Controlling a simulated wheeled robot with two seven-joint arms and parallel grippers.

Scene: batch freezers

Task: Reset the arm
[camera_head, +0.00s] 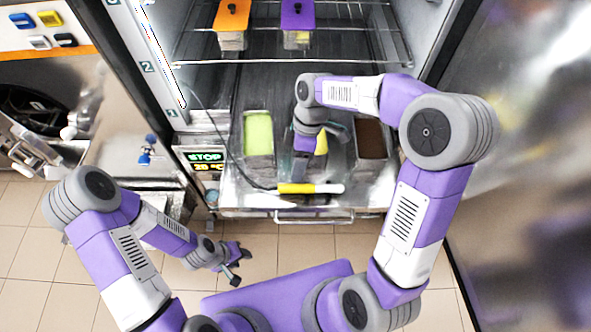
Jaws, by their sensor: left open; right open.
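My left gripper (234,266) is low at the left, in front of the freezer and above the tiled floor. It is open and empty. My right arm reaches over into the freezer's front. My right gripper (303,165) points down over the pulled-out bottom shelf (232,196), between a container of green content (259,135) and a container of dark brown content (370,138). Its fingertips are hard to make out. A small yellow thing (321,143) shows just beside it, partly hidden by the arm.
A yellow and white probe (310,188) with a black cable lies at the shelf's front. Containers with an orange lid (233,14) and a purple lid (297,14) stand on the upper wire rack. A machine stands at the left, and a freezer door at the right. Floor in front is clear.

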